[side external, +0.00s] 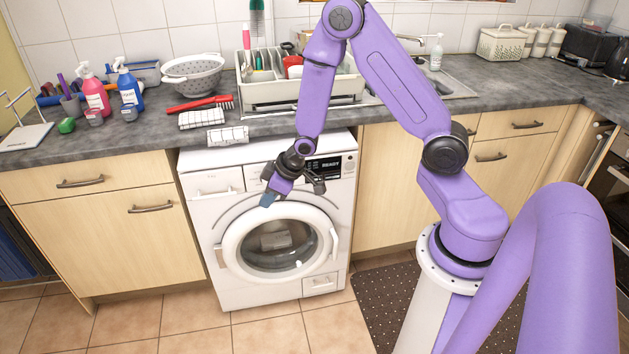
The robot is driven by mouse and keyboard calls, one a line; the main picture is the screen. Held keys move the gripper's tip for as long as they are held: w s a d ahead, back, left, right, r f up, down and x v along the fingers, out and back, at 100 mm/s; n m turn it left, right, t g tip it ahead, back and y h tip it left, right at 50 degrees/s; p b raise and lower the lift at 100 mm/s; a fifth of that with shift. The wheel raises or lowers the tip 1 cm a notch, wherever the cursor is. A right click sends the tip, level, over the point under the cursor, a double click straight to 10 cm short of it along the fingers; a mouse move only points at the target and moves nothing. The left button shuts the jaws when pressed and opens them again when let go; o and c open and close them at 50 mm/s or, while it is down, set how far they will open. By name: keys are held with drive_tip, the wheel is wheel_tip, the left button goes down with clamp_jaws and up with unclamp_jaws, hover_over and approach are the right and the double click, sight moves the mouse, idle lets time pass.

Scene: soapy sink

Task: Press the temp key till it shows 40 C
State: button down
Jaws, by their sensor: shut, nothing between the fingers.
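The white washing machine (230,292) stands under the counter, its round door (228,238) closed. Its dark display (323,168) at the upper right of the front seems to read "READY"; no temperature figure can be read. The temp key cannot be made out at this size, and my wrist covers part of the control panel. My gripper (269,199) is shut and empty, in front of the machine, left of and lower than the display and near the top of the door ring. I cannot tell whether it touches the machine.
The counter (130,133) above holds a dish rack (290,97), a colander (194,76), a red brush (201,103) and spray bottles (129,86). A cloth (228,137) lies at its front edge. A dark mat (372,295) lies on the floor to the right.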

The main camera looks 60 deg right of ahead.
drive_tip(key=w+d+f+m+t, duration=0.2)
drive_tip(key=d+f+m+t, duration=0.15)
drive_tip(key=d+f, duration=0.75)
drive_tip(key=s+d+f+m+t+h, duration=0.3)
drive_tip(key=s+d+m, duration=0.3)
drive_tip(key=d, duration=0.4)
drive_tip(key=shift+s+f+h, duration=0.4)
drive_tip(key=shift+s+f, duration=0.1)
drive_tip(key=shift+f, duration=0.3)
drive_tip(key=shift+d, duration=0.15)
drive_tip(key=w+d, duration=0.6)
drive_tip(key=shift+w, duration=0.15)
idle(0.9)
drive_tip(key=shift+w+d, duration=0.25)
drive_tip(key=shift+d, duration=0.1)
